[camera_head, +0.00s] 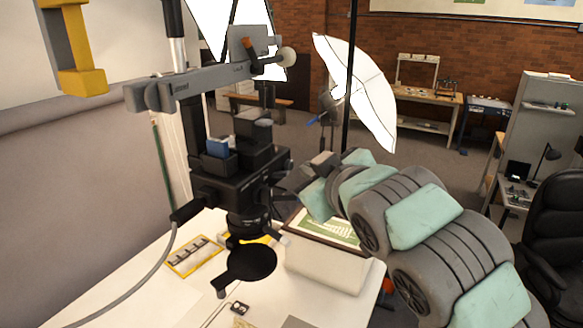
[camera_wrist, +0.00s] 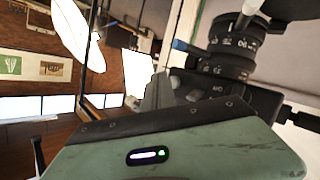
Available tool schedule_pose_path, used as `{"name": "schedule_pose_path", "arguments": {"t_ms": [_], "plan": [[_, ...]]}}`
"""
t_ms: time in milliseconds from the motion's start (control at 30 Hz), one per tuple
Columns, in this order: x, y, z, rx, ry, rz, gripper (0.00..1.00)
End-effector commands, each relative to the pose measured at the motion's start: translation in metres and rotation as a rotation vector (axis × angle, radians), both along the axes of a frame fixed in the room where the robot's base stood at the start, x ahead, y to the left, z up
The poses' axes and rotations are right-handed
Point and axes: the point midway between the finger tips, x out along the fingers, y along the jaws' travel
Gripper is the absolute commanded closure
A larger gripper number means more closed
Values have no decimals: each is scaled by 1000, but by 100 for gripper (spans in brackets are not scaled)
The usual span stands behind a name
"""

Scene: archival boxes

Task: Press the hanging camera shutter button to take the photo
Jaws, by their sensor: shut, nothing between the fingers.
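The black camera (camera_head: 235,185) hangs from a grey arm on a column, its lens (camera_head: 248,222) pointing down over the white table. It also shows in the wrist view (camera_wrist: 250,95), with its ringed lens (camera_wrist: 230,48) at the top. I cannot make out the shutter button for certain in either view. My gripper (camera_head: 318,164) is to the right of the camera body, shut and empty, with a gap between them in the head view. In the wrist view my gripper (camera_wrist: 160,95) shows as grey parts close to the camera body; contact cannot be told.
A cable (camera_head: 150,270) runs from the camera's left side down past the table's left part. A black disc (camera_head: 250,262) sits under the lens. The white table (camera_head: 290,300) holds a yellow-framed strip (camera_head: 195,255) and a framed green picture (camera_head: 330,228). A white umbrella (camera_head: 355,85) stands behind.

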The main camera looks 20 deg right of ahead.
Motion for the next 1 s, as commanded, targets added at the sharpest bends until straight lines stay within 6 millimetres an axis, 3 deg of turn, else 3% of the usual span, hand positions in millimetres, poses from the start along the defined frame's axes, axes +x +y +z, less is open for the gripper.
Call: {"name": "schedule_pose_path", "arguments": {"t_ms": [600,1000], "plan": [[-32,-35,-2,1,-1,-3,100],[-35,-36,0,0,1,0,100]]}}
